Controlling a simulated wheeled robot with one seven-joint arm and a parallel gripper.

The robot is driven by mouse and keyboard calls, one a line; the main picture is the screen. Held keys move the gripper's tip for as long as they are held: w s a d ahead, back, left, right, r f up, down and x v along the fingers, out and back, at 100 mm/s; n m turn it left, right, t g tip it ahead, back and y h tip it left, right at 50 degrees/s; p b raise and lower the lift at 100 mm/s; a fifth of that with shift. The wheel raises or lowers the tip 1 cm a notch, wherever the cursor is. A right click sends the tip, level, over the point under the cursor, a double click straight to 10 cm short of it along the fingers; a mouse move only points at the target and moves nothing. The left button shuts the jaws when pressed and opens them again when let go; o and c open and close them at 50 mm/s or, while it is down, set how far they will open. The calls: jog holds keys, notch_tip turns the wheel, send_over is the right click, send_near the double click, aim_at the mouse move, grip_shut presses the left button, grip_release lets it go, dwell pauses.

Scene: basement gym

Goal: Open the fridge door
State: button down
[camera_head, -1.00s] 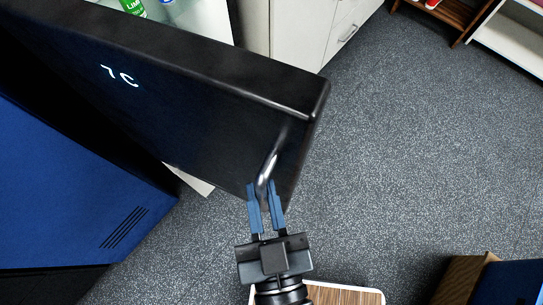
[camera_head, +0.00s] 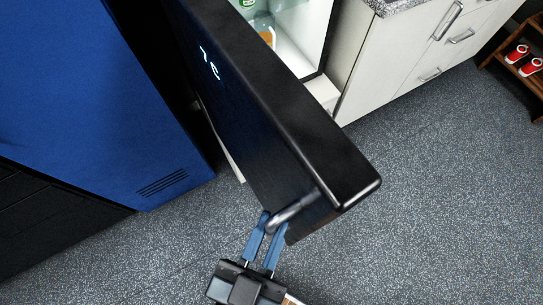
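The fridge door (camera_head: 265,110) is black with a lit display on its front, and it stands swung open. Behind it, the white lit inside of the fridge (camera_head: 303,38) shows with bottles on a shelf. A curved metal handle (camera_head: 287,213) sits near the door's free edge. My gripper (camera_head: 272,228) is at the handle, with its two blue fingers on either side of it. The fingers look closed around the handle, though the exact contact is partly hidden.
A blue cabinet (camera_head: 95,90) with vent slots stands at left. White drawers (camera_head: 425,60) with a stone top stand at the back right. A wooden rack (camera_head: 520,70) holds red shoes. The grey speckled floor (camera_head: 440,190) at right is clear.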

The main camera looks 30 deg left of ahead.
jog(key=shift+a, duration=0.3)
jog(key=c, duration=1.2)
grip_release()
jog(key=shift+c, duration=0.2)
jog(key=s+d+b, duration=0.1)
jog(key=s, duration=0.6)
jog(key=shift+s+d, duration=0.15)
jog(key=shift+s, duration=0.2)
jog(key=d+r+m+g+h, duration=0.1)
jog(key=d+r+g+h, duration=0.1)
jog(key=d, duration=2.3)
jog(key=shift+w+d+r+m+g+h, duration=0.15)
jog(key=shift+d+r+m+g+h, duration=0.1)
jog(key=shift+r+m+g+h, duration=0.35)
